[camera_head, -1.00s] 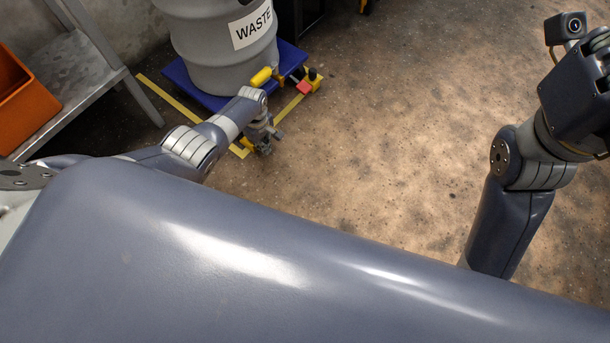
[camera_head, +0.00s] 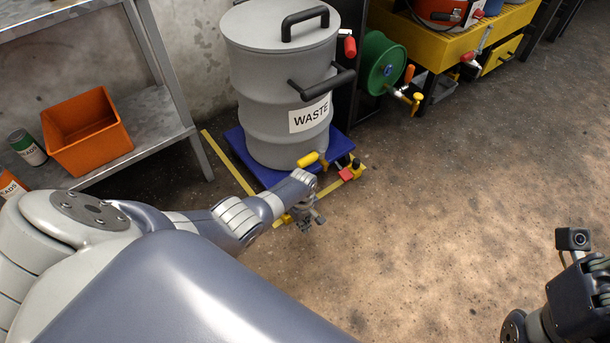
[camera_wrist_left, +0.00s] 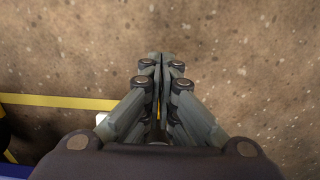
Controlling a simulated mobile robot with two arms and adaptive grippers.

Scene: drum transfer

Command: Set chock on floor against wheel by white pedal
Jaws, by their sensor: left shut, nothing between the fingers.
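My left gripper (camera_head: 312,224) is low over the floor at the dolly's front corner. In the left wrist view its fingers (camera_wrist_left: 163,58) are together and empty. A yellow piece (camera_head: 286,219), perhaps the chock, shows beside the gripper, partly hidden by it; whether it touches a wheel I cannot tell. A small white patch (camera_wrist_left: 101,118), perhaps the white pedal, shows left of the fingers in the wrist view. The blue dolly (camera_head: 238,142) carries a grey waste drum (camera_head: 270,100). A red pedal (camera_head: 346,175) is at its right corner. My right gripper's fingers are out of frame.
Yellow floor tape (camera_head: 222,155) runs around the dolly. A metal shelf (camera_head: 165,140) with an orange bin (camera_head: 88,130) stands left. A green reel (camera_head: 384,62) and yellow spill stand (camera_head: 470,45) are at the back. The floor (camera_head: 440,200) to the right is clear.

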